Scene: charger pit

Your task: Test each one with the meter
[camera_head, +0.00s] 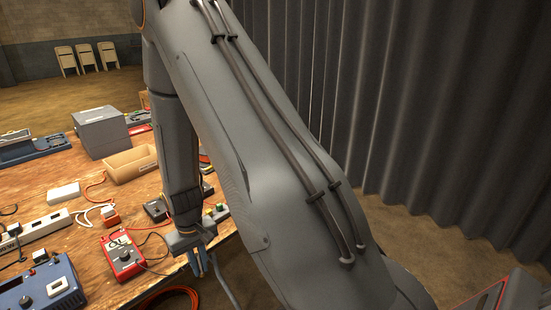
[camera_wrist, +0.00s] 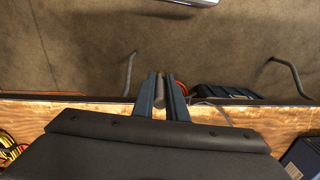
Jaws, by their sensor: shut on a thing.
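A red meter (camera_head: 122,257) with a dial lies on the wooden table near its front edge in the head view, with dark leads beside it. My gripper (camera_head: 198,262) hangs to the right of the meter, at the table's front edge. In the wrist view my gripper (camera_wrist: 160,90) is shut on a small grey cylindrical thing (camera_wrist: 159,88) and holds it past the wooden edge, with floor behind. I cannot tell exactly what this thing is. A red rounded thing (camera_wrist: 180,88) shows partly behind the right finger. My arm hides part of the table.
A blue box with knobs (camera_head: 42,290) stands at the near left of the table. A power strip (camera_head: 38,227), a white box (camera_head: 64,193), a cardboard tray (camera_head: 130,165) and a grey box (camera_head: 101,132) stand farther back. An orange cable coil (camera_head: 172,297) lies below the table edge. A dark curtain (camera_head: 420,110) hangs right.

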